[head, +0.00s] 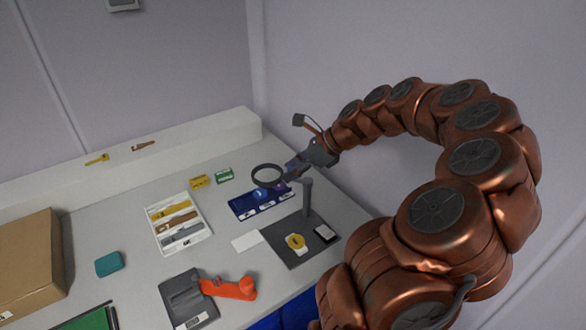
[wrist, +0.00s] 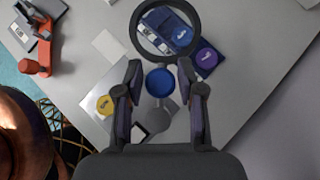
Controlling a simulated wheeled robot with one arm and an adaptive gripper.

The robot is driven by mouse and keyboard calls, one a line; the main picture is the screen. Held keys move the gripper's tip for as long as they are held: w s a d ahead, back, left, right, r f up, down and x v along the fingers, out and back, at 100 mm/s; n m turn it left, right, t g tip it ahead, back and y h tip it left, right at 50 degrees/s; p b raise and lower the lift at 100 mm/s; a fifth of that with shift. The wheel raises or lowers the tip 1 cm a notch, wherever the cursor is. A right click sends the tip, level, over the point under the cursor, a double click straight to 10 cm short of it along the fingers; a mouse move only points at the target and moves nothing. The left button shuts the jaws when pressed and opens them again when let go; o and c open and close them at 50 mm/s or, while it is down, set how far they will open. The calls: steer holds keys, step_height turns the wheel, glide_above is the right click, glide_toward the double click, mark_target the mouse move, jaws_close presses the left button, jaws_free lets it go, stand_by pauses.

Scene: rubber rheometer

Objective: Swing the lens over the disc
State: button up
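The lens is a dark ring (head: 268,175) on an arm from a grey post (head: 307,198). In the head view it stands over the blue mat, away from the yellow disc. The lens also shows at the top of the wrist view (wrist: 136,30). The yellow disc (head: 295,241) lies on the dark base plate (head: 280,250) in front of the post; it also shows in the wrist view (wrist: 104,105). My gripper (wrist: 159,68) is open, its fingers on either side of a round blue knob (wrist: 160,82) beside the lens ring. Contact cannot be told.
A blue mat (head: 240,210) with a blue and a purple disc lies behind the post. A white tool tray (head: 157,245), a grey and orange device (head: 235,288), a teal block (head: 108,263) and a cardboard box (head: 28,262) stand to the left. A white card (head: 247,241) lies beside the plate.

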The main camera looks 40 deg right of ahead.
jaws_close()
